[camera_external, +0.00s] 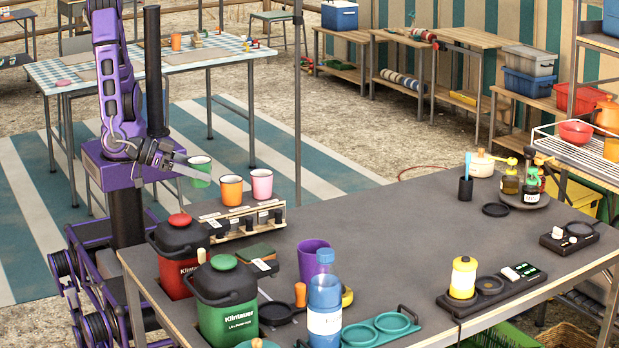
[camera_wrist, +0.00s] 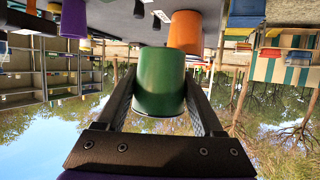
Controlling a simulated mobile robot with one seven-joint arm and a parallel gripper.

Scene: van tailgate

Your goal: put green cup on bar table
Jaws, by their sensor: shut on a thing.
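The green cup (camera_external: 201,172) is held by my gripper (camera_external: 186,170) at the left of the external view. It looks upright and slightly above the left end of the cup rack, apart from it. In the wrist view, which is upside down, the green cup (camera_wrist: 161,82) sits between both fingers, shut on its sides. I cannot tell for sure which table is the bar table. A tall table with a checked cloth (camera_external: 120,71) stands at the back left, behind my arm. A dark grey table (camera_external: 400,208) fills the front.
An orange cup (camera_external: 231,190) and a pink cup (camera_external: 262,184) stand on the rack (camera_external: 242,226), close beside the held cup. Lidded red (camera_external: 178,274) and green (camera_external: 225,318) bins stand in front. The checked table has a cup (camera_external: 176,41) and small items at its back.

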